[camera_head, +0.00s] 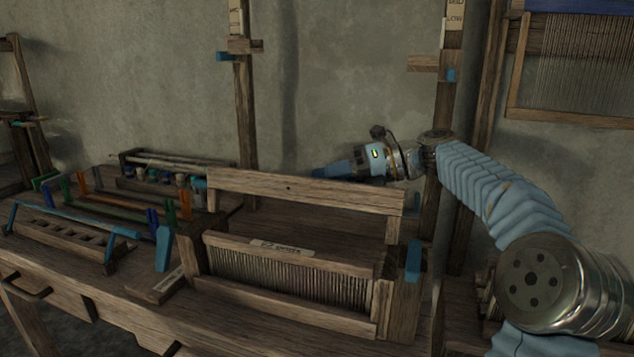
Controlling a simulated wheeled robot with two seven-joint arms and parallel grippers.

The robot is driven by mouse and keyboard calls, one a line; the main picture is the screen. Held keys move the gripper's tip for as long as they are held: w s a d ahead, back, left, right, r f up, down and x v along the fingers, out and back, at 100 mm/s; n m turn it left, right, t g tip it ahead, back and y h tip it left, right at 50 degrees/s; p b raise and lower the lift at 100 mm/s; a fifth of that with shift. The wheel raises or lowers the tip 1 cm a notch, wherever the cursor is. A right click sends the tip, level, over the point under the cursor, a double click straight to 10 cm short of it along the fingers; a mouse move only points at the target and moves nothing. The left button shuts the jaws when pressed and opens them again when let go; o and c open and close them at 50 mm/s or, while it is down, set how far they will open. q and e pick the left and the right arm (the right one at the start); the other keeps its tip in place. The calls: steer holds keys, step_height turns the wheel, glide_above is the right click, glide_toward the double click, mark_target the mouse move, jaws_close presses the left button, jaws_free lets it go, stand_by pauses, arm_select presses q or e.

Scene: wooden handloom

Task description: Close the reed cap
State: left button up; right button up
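The reed cap (300,190) is a long wooden bar. It stands raised above and behind the reed (290,278), with a clear gap between them. The reed is a row of fine upright dents in a wooden frame with a small paper label (282,248) on its top rail. My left gripper is not in view.
Blue latch-like pieces stand left (164,248) and right (414,260) of the reed. A wooden rack (70,238) and coloured holders fill the bench's left side. Two wooden posts (245,110) (447,110) rise behind. A framed warp (575,65) hangs at upper right.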

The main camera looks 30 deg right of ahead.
steer(key=shift+x, duration=1)
jaws_close()
